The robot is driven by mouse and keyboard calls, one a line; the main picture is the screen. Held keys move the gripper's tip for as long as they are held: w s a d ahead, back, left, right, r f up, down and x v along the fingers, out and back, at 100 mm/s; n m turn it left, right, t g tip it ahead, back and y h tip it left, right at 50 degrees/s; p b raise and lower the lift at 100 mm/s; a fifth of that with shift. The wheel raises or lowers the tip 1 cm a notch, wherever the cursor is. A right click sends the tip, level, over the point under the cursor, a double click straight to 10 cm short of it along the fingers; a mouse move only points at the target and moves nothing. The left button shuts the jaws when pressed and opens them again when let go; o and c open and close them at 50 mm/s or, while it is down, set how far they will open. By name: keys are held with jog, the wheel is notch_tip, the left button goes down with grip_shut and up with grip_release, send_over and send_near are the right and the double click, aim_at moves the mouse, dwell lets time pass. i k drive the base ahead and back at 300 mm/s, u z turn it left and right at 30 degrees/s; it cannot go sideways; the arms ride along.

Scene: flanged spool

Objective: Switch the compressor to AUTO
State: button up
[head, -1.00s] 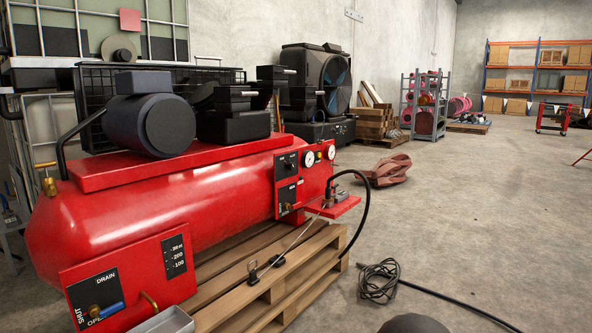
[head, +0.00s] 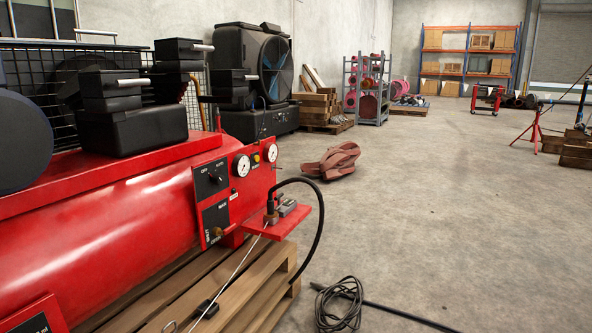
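The red compressor (head: 120,225) lies along the left side on a wooden pallet. Its red control panel faces right and carries a black switch plate (head: 211,178) marked OFF and AUTO with a dark rotary knob. The knob's exact setting is too small to tell. Two white round gauges are on the panel, one beside the switch plate (head: 242,165) and one farther right (head: 271,152). A second black plate (head: 216,221) with a brass fitting sits below the switch. My gripper is not in view.
The pallet (head: 250,298) juts out below the panel. A red shelf (head: 278,222) with a black hose sticks out from the panel's right. A coiled black cable (head: 338,303) lies on the floor. A crumpled reddish bag (head: 333,162) lies beyond. The concrete floor to the right is open.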

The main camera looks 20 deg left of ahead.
aim_at(218, 179)
jog(key=z, duration=0.1)
jog(key=i, duration=1.15)
jog(key=u, duration=1.05)
jog(key=i, duration=0.8)
jog(key=u, duration=0.8)
